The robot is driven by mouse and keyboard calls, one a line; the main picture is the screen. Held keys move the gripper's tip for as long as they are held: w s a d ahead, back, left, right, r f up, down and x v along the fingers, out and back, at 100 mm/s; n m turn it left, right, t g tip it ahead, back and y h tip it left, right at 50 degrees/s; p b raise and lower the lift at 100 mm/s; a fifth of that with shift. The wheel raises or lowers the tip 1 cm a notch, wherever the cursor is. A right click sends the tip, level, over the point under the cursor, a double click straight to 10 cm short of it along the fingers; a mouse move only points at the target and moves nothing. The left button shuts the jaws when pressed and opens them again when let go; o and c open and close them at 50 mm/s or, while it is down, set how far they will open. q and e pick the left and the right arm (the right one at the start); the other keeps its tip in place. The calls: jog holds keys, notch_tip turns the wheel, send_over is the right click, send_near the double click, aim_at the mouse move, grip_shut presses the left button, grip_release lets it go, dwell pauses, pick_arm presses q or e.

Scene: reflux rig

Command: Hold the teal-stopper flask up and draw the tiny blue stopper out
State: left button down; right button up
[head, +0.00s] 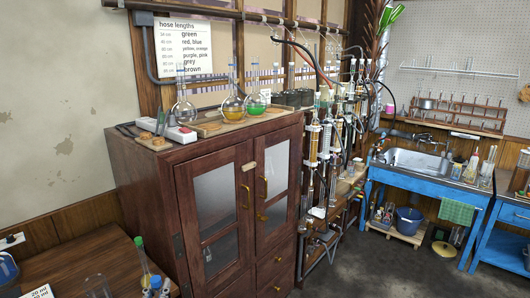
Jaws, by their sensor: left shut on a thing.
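A slim glass neck with a teal-green stopper (139,241) rises at the lower left, in front of the wooden desk. It leans slightly, and some green shows in the glass below. Its lower part runs down to the bottom edge. My left gripper (160,289) shows only in small part at that edge, close to the glass, and is shut on it. Small blue tips show beside the neck; I cannot tell whether one is the tiny blue stopper. My right gripper is not in view.
The desk (70,262) carries a clear flask (96,287) and a blue-liquid flask (8,268). A dark wooden cabinet (150,190) stands close behind, with several flasks on top. Glassware racks, a blue sink bench (400,190) and open floor (385,265) lie to the right.

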pick_arm(q)
jog(key=s+d+h+b, duration=0.15)
jog(key=s+d, duration=0.35)
jog(key=s, duration=0.5)
jog(key=s+d+f+m+g+h, duration=0.1)
jog(key=d+m+g+h, duration=0.3)
jog(key=d+m+h, duration=0.4)
jog(key=d+f+h, duration=0.1)
jog(key=d+h, duration=0.2)
jog(key=d, duration=0.3)
jog(key=shift+s+f+m, duration=0.15)
jog(key=shift+s+m, duration=0.1)
jog(key=shift+m, duration=0.05)
